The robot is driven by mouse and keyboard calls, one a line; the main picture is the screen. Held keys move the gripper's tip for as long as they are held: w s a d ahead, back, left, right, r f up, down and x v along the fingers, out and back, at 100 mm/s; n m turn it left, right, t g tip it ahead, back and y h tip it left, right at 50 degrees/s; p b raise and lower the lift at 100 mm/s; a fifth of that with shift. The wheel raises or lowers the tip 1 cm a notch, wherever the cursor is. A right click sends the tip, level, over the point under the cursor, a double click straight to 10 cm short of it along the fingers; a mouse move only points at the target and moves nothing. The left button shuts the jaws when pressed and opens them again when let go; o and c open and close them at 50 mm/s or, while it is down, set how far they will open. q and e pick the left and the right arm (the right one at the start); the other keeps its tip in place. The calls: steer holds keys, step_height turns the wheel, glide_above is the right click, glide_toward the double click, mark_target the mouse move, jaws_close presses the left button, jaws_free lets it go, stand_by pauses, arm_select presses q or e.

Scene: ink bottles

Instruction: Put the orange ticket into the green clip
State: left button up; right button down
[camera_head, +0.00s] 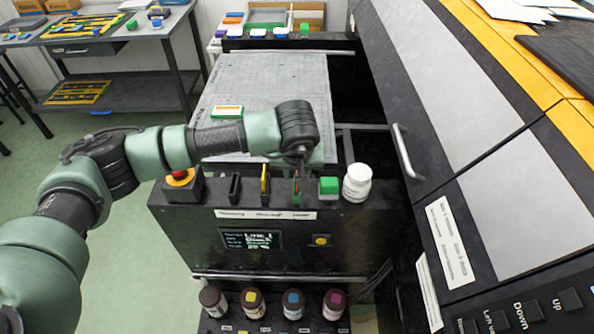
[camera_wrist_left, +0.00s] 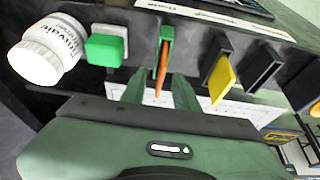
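The green clip (camera_wrist_left: 167,38) stands upright in the row of holders on the machine top. The thin orange ticket (camera_wrist_left: 161,70) stands edge-on in line with it, and its upper part looks to be between the clip's sides. How deep it sits cannot be told. My left gripper (camera_wrist_left: 158,92) is at the ticket, one finger on each side, with visible gaps between fingers and ticket, so it looks open. In the head view my left gripper (camera_head: 299,158) is just above the green clip (camera_head: 297,192), partly hiding it. My right gripper is not in view.
Beside the clip are a black holder with a yellow ticket (camera_head: 265,178), an empty black holder (camera_head: 235,187), a green block (camera_head: 328,186) and a white bottle (camera_head: 357,183). A red stop button (camera_head: 180,176) is at the left. Several ink bottles (camera_head: 253,303) stand below.

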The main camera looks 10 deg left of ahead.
arm_select(q)
steer(key=shift+r, duration=0.1)
steer(key=shift+s+r, duration=0.15)
steer(key=shift+r, duration=0.2)
steer(key=b+v, duration=0.2)
steer(key=v, duration=0.4)
steer(key=shift+s+r, duration=0.2)
steer(key=shift+r, duration=0.2)
steer(key=shift+d, duration=0.1)
